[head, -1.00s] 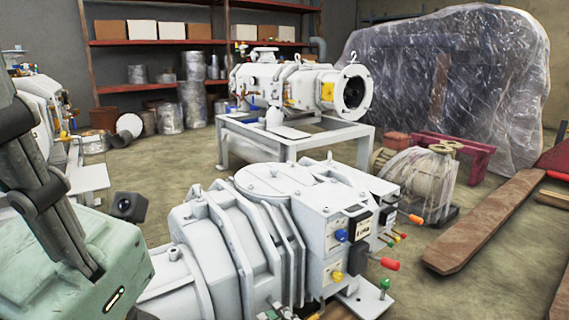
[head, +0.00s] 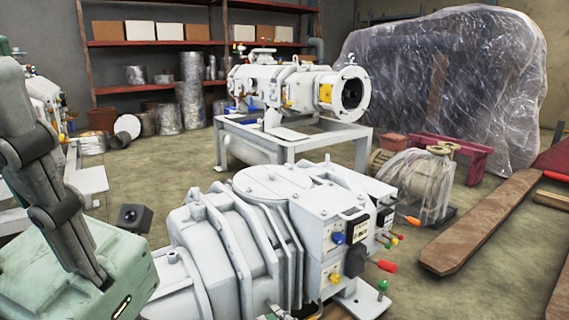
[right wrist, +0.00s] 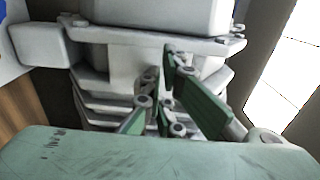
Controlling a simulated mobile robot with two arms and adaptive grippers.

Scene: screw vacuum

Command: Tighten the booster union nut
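In the head view the near white vacuum machine (head: 250,225) stands beside the gripper body. I cannot pick out the booster union nut.
A second white machine (head: 290,82) stands on a white frame (head: 290,148) farther back. A plastic-wrapped load (head: 440,85), a wrapped small pump (head: 420,180) and a wooden beam (head: 480,225) lie to the right. Shelves (head: 150,42) line the back wall. Floor between is open.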

